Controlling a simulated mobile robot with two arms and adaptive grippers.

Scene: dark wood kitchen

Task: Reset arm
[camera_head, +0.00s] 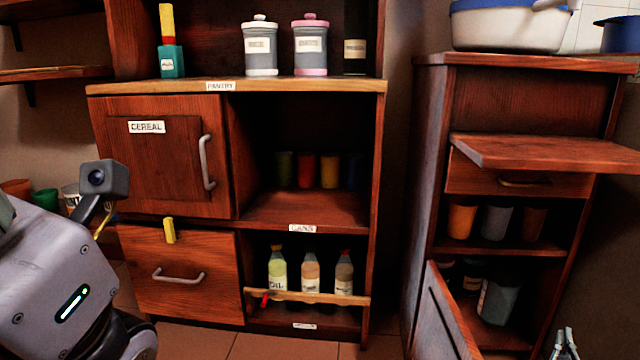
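My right gripper (565,336) shows only at the bottom right edge, in front of the right cabinet. Its two narrow metallic fingertips point up and sit close together. Most of the gripper is cut off by the frame, and I cannot tell whether it is open or shut. I see nothing held at the visible tips. My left arm (62,275) comes in from the left, grey with a green light strip and a small camera on it. My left gripper is not in view.
A wooden pantry cabinet (238,195) stands ahead, with jars on top, cans inside and several bottles (310,272) on a lower shelf. The right cabinet (430,150) has a raised flap (545,152) and an open lower door (440,315) sticking out near my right gripper.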

